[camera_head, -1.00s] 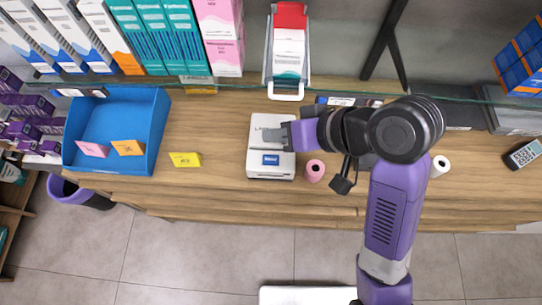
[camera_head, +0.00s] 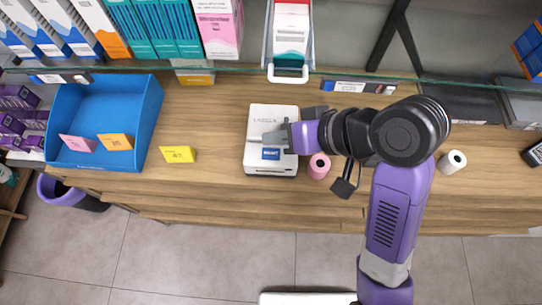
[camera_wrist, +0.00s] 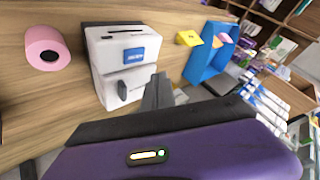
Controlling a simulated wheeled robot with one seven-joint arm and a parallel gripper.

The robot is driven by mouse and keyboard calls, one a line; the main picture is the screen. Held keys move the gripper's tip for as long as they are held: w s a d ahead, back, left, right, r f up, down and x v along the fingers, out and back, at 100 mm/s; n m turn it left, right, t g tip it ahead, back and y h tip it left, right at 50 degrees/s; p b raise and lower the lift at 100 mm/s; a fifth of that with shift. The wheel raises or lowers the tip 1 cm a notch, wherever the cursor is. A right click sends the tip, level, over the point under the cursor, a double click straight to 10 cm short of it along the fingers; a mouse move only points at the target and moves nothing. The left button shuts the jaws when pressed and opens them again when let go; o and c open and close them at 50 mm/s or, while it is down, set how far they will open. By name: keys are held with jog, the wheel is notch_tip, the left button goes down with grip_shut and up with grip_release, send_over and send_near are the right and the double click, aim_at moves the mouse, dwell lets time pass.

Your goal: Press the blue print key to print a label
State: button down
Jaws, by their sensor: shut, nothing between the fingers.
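The white label printer (camera_head: 258,117) stands on the wooden counter, and it also shows in the wrist view (camera_wrist: 112,75). Its blue print key (camera_head: 271,154) is on the top near the front edge; in the wrist view the key (camera_wrist: 135,56) is clear and uncovered. My gripper (camera_head: 272,138) is shut and empty. In the head view its tips overlap the printer's top, just behind the blue key. In the wrist view the gripper tips (camera_wrist: 160,78) appear close to the printer's side, below and right of the key. I cannot tell whether they touch the printer.
A pink roll (camera_head: 319,166) stands just right of the printer, below my gripper. A white roll (camera_head: 452,161) is farther right. A yellow card (camera_head: 178,154) and a blue tray (camera_head: 150,100) are left. A glass edge and a box holder (camera_head: 288,74) are behind.

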aim_at(275, 156)
jog(key=shift+f+b, duration=0.45)
jog(key=shift+f, duration=1.35)
jog(key=shift+f, duration=0.1)
dwell(0.5)
jog(key=shift+f, duration=0.3)
